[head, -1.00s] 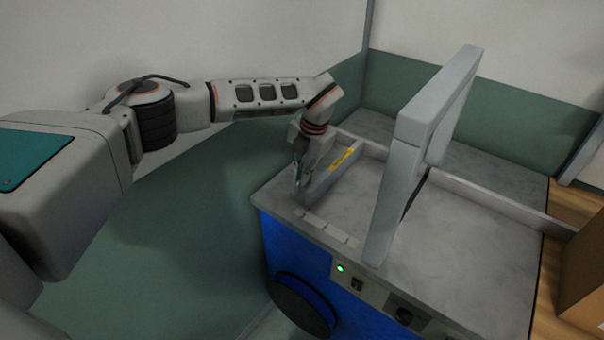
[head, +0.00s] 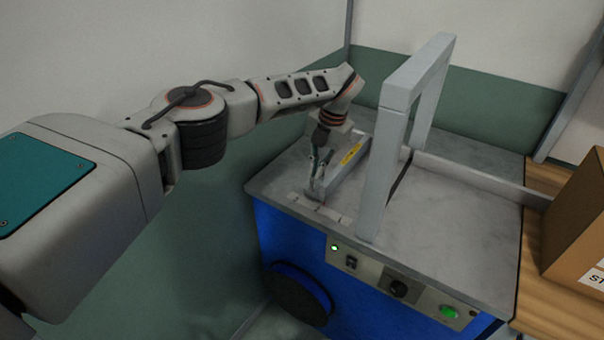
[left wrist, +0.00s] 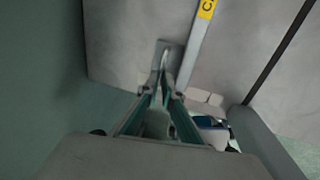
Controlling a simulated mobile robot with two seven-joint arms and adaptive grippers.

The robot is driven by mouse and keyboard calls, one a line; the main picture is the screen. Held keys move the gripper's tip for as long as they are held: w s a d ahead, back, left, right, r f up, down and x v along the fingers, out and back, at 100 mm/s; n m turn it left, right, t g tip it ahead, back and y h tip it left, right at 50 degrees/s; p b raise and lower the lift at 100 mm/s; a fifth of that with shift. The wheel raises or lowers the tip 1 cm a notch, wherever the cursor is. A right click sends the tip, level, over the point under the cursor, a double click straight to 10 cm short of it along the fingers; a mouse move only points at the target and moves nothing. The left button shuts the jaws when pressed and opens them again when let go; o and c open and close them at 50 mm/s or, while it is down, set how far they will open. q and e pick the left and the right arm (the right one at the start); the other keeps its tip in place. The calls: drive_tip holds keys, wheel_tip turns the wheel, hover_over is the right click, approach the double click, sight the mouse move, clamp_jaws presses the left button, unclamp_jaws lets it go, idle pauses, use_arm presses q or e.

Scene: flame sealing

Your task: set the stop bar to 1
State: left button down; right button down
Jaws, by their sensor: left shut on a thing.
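The stop bar (head: 348,170) is a thin grey bar with a yellow label, lying on the machine's grey top, left of the arch. My left gripper (head: 318,192) is shut on the stop bar's near end. In the left wrist view the stop bar (left wrist: 194,55) runs away from the fingertips (left wrist: 163,88), which close on a small upright grey tab at its end. Pale scale plates (head: 332,213) lie along the front edge of the top, close to the gripper. Their numbers are too small to read. My right gripper is not in view.
A grey arch (head: 378,165) stands on the machine top just right of the stop bar. The blue machine front (head: 290,245) carries a control panel (head: 400,290) with a lit green lamp. A cardboard box (head: 580,215) stands on a wooden surface at the right.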

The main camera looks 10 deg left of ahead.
use_arm(q)
drive_tip(key=c, duration=2.6)
unclamp_jaws()
drive_tip(key=shift+s+d+f, duration=0.1)
drive_tip(key=shift+s+d, duration=0.2)
drive_tip(key=shift+d, duration=0.05)
drive_tip(key=shift+o, duration=0.8)
drive_tip(key=shift+w+a, duration=0.1)
drive_tip(key=shift+w, duration=0.1)
drive_tip(key=shift+r+p, duration=0.5)
drive_tip(key=shift+p, duration=0.1)
drive_tip(key=p+v, duration=0.2)
drive_tip(key=v, duration=0.6)
